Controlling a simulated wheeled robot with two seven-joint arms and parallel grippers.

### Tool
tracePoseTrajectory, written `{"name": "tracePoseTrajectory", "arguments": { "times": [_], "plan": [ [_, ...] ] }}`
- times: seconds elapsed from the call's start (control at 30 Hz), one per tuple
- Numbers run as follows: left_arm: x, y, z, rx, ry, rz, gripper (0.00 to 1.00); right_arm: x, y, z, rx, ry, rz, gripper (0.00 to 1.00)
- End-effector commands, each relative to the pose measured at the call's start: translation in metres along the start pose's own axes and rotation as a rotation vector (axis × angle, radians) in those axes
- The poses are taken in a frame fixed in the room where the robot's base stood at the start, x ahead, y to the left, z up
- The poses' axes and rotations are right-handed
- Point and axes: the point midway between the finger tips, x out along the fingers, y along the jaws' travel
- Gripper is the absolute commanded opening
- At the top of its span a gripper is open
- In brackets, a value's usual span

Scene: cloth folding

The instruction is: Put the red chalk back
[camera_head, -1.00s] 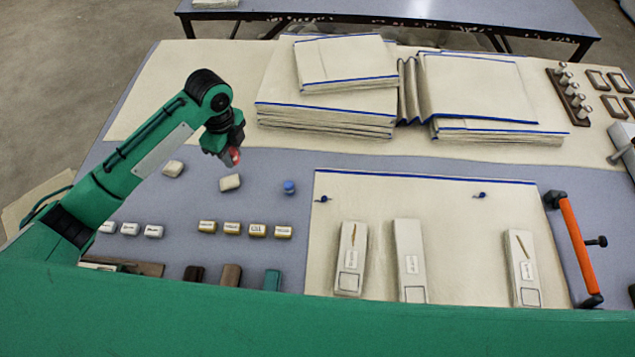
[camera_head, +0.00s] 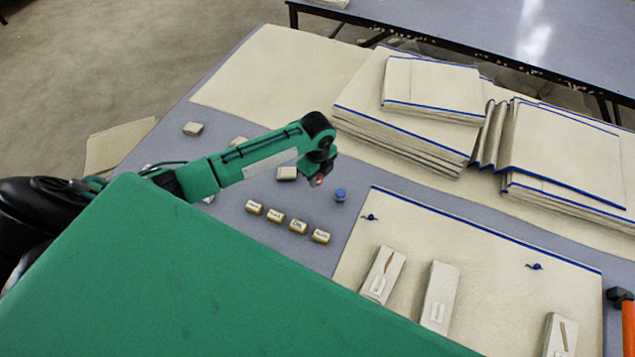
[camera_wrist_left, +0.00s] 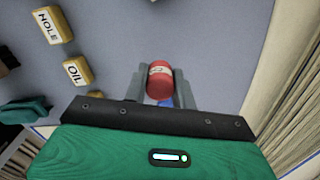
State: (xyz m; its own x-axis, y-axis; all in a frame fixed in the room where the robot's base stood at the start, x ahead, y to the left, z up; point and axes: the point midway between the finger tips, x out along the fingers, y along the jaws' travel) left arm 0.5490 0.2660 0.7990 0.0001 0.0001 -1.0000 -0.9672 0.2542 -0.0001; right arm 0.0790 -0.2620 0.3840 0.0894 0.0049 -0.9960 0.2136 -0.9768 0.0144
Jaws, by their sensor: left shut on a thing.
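The red chalk (camera_wrist_left: 159,82) is a short red cylinder with a pale label. My left gripper (camera_wrist_left: 160,92) is shut on it, with one grey finger on each side. In the head view my left gripper (camera_head: 320,176) is above the grey table, with a bit of the red chalk (camera_head: 319,182) showing at its tip. A blue piece (camera_head: 340,195) stands on the table just right of and below the gripper; in the wrist view a little blue shows behind the chalk. My right gripper is not in view.
Several labelled tan blocks (camera_head: 275,216) lie in a row below the gripper. Whitish blocks (camera_head: 287,173) lie near the arm. A blue-edged cloth (camera_head: 460,240) with pale boxes lies to the right. Folded cloth stacks (camera_head: 400,120) stand behind.

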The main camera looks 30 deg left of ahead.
Motion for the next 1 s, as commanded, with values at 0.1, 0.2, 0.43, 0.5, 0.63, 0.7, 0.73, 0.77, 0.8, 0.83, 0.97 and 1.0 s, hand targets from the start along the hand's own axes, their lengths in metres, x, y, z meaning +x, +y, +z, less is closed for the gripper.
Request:
{"name": "tracePoseTrajectory", "arguments": {
  "times": [0.1,0.2,0.43,0.5,0.63,0.7,0.73,0.77,0.8,0.83,0.97,1.0],
  "plan": [
    [0.009,0.000,-0.001,0.000,0.000,0.001,0.05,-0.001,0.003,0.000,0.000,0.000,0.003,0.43],
    [0.023,0.001,-0.001,-0.001,0.001,0.003,0.05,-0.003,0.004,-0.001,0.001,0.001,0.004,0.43],
    [0.044,0.000,0.000,0.000,0.000,0.000,0.05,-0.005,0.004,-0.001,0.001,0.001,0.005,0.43],
    [0.044,0.000,0.000,0.001,-0.001,0.000,0.05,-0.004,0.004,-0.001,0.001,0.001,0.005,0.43],
    [0.044,0.000,0.000,0.001,0.000,0.000,0.05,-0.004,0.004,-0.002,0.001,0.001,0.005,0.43],
    [0.045,0.000,0.000,0.000,0.000,0.000,0.05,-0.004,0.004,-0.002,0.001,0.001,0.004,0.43],
    [0.046,0.000,0.000,0.001,0.000,0.000,0.05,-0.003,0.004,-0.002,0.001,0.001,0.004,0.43],
    [0.047,0.000,0.000,0.001,0.000,0.000,0.05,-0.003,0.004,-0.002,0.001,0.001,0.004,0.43],
    [0.047,0.000,0.000,0.001,0.000,0.000,0.32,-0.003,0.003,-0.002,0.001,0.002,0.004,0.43],
    [0.046,0.000,0.000,0.001,0.000,0.000,0.38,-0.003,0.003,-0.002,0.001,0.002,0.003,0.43],
    [0.046,0.000,0.000,0.001,0.000,0.000,0.48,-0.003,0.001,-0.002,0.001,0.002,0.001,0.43],
    [0.046,0.000,0.000,0.001,0.000,0.000,0.48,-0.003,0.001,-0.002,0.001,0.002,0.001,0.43]
  ]
}}
